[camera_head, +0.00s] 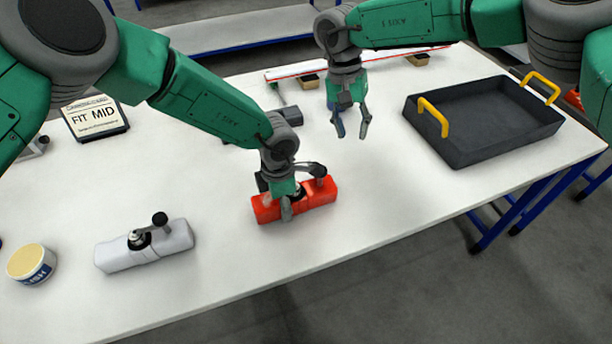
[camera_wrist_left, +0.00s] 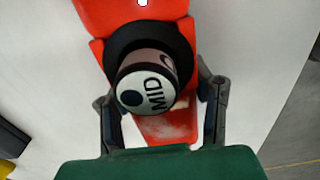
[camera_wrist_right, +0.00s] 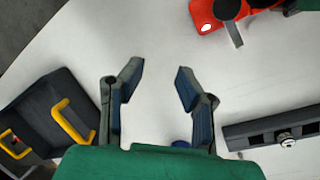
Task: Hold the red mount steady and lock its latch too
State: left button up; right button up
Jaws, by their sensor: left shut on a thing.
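The red mount (camera_head: 318,194) lies on the white table in front of me in the head view. My left gripper (camera_head: 285,203) reaches down over its middle and is shut on it, one finger on each side. In the left wrist view a dark round piece with a pale cap marked MID (camera_wrist_left: 147,90) sits on the red mount (camera_wrist_left: 165,130). A dark part like the latch lever (camera_head: 318,170) shows beside the gripper; its position is unclear. My right gripper (camera_head: 350,128) is open and empty above the table, behind and to the right of the mount.
A white mount (camera_head: 180,240) with a black-knobbed lever and a tub (camera_head: 31,264) stand at the left. A FIT MID sign (camera_head: 95,118) stands behind. A dark tray (camera_head: 485,150) with yellow handles is at the right. Free table lies between the red mount and the tray.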

jog(key=w+d+r+m+t+h, duration=0.15)
jog(key=w+d+t+h, duration=0.6)
jog(key=d, duration=0.75)
jog(key=w+r+n+t, duration=0.4)
jog(key=w+r+t, duration=0.3)
jog(key=t, duration=0.4)
jog(key=s+a+n+t+y, duration=0.35)
jog(key=a+n+y, duration=0.65)
jog(key=y, duration=0.5)
jog(key=s+a+f+n+g+y, duration=0.35)
jog(key=s+g+y, duration=0.3)
jog(key=s, duration=0.25)
jog(key=s+a+f+n+g+y, duration=0.3)
jog(key=s+f+g+y, duration=0.2)
jog(key=s+g, duration=0.35)
jog(key=shift+t, duration=0.5)
jog(key=f, duration=0.7)
jog(key=shift+s+d+f, duration=0.25)
jog(key=shift+f, duration=0.15)
jog(key=x, duration=0.7)
jog(key=shift+w+a, duration=0.1)
jog(key=shift+a, duration=0.4)
